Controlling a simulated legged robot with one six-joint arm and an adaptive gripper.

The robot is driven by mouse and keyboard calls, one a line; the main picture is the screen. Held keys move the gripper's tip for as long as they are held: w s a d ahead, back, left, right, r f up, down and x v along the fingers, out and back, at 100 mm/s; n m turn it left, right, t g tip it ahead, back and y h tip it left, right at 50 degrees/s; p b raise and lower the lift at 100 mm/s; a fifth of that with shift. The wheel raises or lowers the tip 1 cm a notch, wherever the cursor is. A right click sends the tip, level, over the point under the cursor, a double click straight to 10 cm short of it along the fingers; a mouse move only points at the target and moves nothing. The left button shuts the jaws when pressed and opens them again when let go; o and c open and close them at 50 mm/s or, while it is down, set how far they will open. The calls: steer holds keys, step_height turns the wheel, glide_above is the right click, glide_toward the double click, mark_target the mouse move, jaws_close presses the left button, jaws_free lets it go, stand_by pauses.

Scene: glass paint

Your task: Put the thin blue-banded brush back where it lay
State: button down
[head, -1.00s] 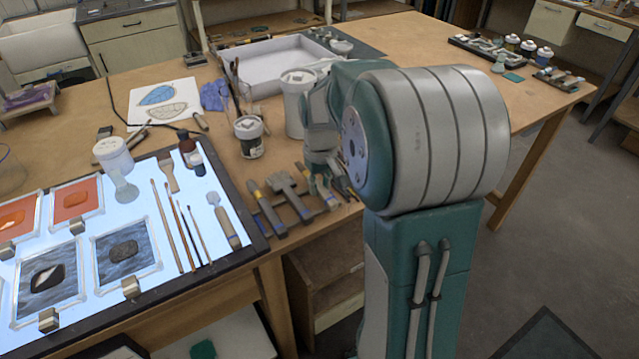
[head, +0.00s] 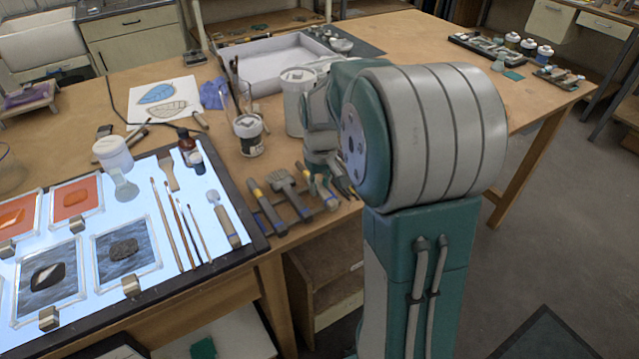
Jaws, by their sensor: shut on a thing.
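My gripper (head: 340,183) is low over the front edge of the wooden table, at the right end of a row of brushes and tools. The arm's big joint and wrist cover much of it, and its fingertips show only in part. It is shut on the thin blue-banded brush, which is mostly hidden among the fingers and neighbouring handles. A pale handle with a blue band (head: 326,193) shows just left of the fingers; I cannot tell whether it is the held brush. Beside it are a wide flat brush (head: 284,183) and a yellow-banded tool (head: 263,203).
A dark-labelled pot (head: 250,137) and a white tub (head: 297,100) stand close behind the gripper. The table's right half is mostly clear.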

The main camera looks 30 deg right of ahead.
steer(key=shift+c, duration=2.1)
jaws_free()
